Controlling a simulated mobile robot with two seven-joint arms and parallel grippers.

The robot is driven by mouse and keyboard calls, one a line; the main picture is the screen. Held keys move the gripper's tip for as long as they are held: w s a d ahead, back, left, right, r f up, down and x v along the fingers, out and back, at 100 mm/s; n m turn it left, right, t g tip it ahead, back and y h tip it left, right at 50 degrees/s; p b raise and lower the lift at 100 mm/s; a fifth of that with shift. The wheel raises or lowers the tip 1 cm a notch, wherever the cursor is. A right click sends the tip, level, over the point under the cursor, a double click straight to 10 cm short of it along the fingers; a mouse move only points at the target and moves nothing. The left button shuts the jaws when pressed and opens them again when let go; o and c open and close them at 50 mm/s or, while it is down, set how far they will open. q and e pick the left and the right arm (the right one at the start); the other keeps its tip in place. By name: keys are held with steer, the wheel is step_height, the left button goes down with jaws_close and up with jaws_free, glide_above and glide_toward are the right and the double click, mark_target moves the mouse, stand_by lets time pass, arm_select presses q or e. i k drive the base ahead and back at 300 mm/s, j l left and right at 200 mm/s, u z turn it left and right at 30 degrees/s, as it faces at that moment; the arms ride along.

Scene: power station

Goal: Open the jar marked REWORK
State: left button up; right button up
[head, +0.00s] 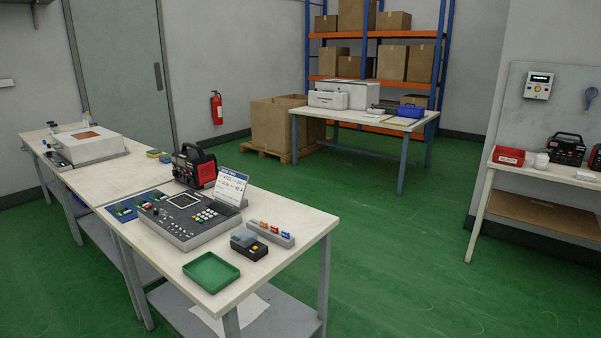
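I cannot make out a jar marked REWORK in the head view. On the right table, a small white item (541,161) stands next to a red bin (508,157) with a white label; the label is too small to read surely. Small bottle-like items (86,117) stand at the far end of the left bench, also too small to identify. Neither of my grippers shows in this view.
The long left bench (225,300) holds a control panel (185,218), a red-and-black power unit (194,166), a sign (230,185) and a green tray (211,271). A back table (350,117) and right table (483,190) stand apart. Green floor (400,260) between them is clear.

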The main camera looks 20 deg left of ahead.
mark_target(54, 130)
steer(key=i+j+u, duration=0.15)
steer(key=j+u, duration=0.35)
steer(key=i+j+u, duration=0.3)
steer(key=j+u, duration=0.15)
steer(key=j, duration=0.2)
steer(key=i+j+u, duration=0.3)
steer(key=j+u, duration=0.2)
steer(key=i+j+u, duration=0.45)
steer(key=i+u, duration=0.5)
steer(key=i+j+u, duration=0.2)
steer(key=i, duration=1.1)
steer(key=i+l, duration=0.1)
steer(key=i, duration=2.8)
steer(key=i+z, duration=0.15)
steer(key=i, duration=0.55)
steer(key=i+j+z, duration=0.15)
steer(key=i, duration=0.5)
steer(key=i+j+z, duration=0.2)
steer(key=i+z, duration=0.25)
steer(key=i+j+z, duration=0.35)
steer(key=z, duration=0.15)
